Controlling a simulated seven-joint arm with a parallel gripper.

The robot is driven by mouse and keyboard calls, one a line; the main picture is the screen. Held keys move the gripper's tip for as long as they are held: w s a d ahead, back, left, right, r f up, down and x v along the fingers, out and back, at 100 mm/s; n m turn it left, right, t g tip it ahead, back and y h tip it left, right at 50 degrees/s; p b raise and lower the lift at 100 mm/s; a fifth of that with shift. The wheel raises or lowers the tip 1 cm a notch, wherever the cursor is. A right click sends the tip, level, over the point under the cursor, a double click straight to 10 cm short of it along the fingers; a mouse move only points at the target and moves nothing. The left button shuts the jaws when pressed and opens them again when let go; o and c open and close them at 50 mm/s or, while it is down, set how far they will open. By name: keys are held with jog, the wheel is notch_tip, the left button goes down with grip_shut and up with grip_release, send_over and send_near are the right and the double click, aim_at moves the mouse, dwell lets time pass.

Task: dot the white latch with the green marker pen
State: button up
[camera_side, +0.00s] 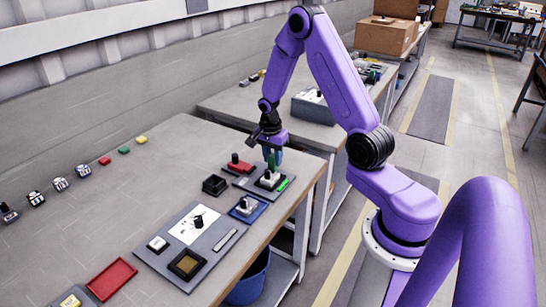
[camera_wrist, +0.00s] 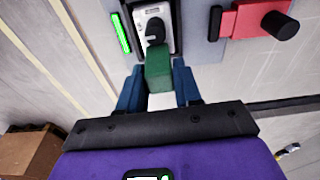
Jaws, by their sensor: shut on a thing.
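My gripper (camera_wrist: 158,85), with blue fingers, is shut on the green marker pen (camera_wrist: 159,68). In the side view, my gripper (camera_side: 272,153) points down over the back right of the near table, and the green pen (camera_side: 271,160) shows upright in it. A white fitting with a black lever, which looks like the white latch (camera_wrist: 144,14), sits just beyond the pen in the wrist view. It also shows under the gripper in the side view (camera_side: 265,182). The pen's lower end overlaps the black lever in the wrist view; I cannot tell whether they touch.
A bright green strip (camera_wrist: 120,33) lies beside the white fitting. A red block with a black knob (camera_wrist: 254,20) is on the other side. A blue-based fitting (camera_side: 247,208), an open black box (camera_side: 215,185) and a red tray (camera_side: 111,279) are on the table. The table's right edge is close.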

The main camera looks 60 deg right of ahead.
jog(key=shift+r, duration=3.5)
